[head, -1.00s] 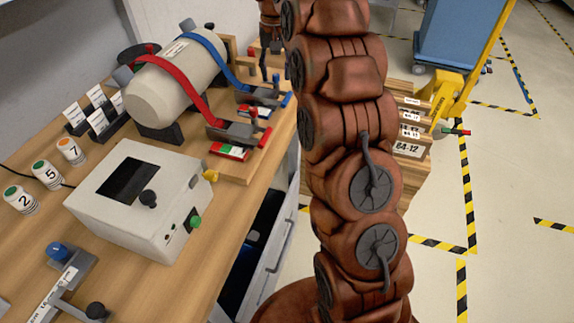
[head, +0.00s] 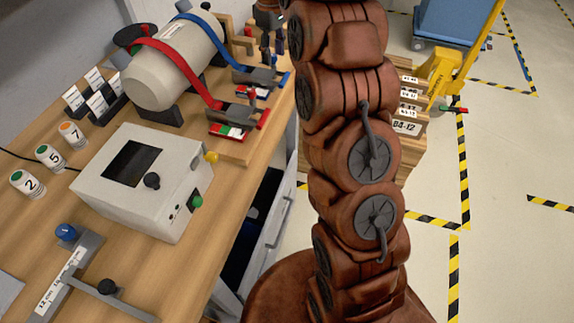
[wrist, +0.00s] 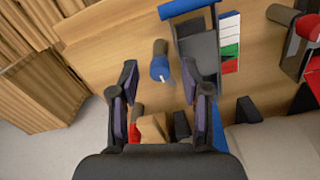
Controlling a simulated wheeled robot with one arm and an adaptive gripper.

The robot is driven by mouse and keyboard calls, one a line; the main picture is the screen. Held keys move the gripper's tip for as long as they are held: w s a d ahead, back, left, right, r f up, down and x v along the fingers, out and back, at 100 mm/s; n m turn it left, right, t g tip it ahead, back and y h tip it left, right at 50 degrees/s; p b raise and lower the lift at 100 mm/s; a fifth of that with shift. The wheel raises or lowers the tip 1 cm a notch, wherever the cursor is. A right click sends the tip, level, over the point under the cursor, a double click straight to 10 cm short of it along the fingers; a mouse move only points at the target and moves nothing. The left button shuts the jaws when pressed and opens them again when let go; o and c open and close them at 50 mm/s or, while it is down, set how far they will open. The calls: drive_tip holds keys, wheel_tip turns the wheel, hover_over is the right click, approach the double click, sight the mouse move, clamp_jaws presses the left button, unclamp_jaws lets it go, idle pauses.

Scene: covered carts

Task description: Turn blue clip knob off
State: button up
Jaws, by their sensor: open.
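The blue clip knob (wrist: 160,67) is a short dark post with a blue end and a pale mark, beside the grey clip (wrist: 200,58) in the wrist view. My gripper (wrist: 160,82) is open, with its two dark fingers on either side of the knob's line; I see no contact. The clip's blue lever (wrist: 190,7) is at the top. In the head view my gripper (head: 272,48) is at the top, over the blue strap's clip (head: 255,76), with its blue lever (head: 284,79). The knob is not clear there.
A red-strapped clip (head: 238,113) stands just nearer on the same wooden board. The grey cylinder (head: 150,82) lies left of the clips. A white box (head: 115,205) with knobs and a blue-knobbed fixture (head: 82,262) are on the bench. Open floor lies right.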

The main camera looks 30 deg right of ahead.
sight(273, 55)
drive_tip(key=n+p, duration=0.2)
drive_tip(key=n, duration=0.4)
drive_tip(key=shift+r, duration=0.2)
drive_tip(key=shift+r+b, duration=0.6)
drive_tip(key=shift+r, duration=3.1)
drive_tip(key=s+a+f+m+b, duration=0.2)
drive_tip(key=s+f, duration=0.3)
drive_tip(key=s, duration=0.4)
drive_tip(key=s+a+f+m+g+b, duration=0.1)
drive_tip(key=s+a+f+m+b, duration=0.2)
drive_tip(key=s, duration=0.7)
drive_tip(key=s+a+f+m+g+b, duration=0.1)
drive_tip(key=s+a+f+m+b, duration=0.2)
drive_tip(key=s+a+f+b, duration=0.3)
drive_tip(key=s+f, duration=0.3)
drive_tip(key=s, duration=0.1)
drive_tip(key=shift+s, duration=0.25)
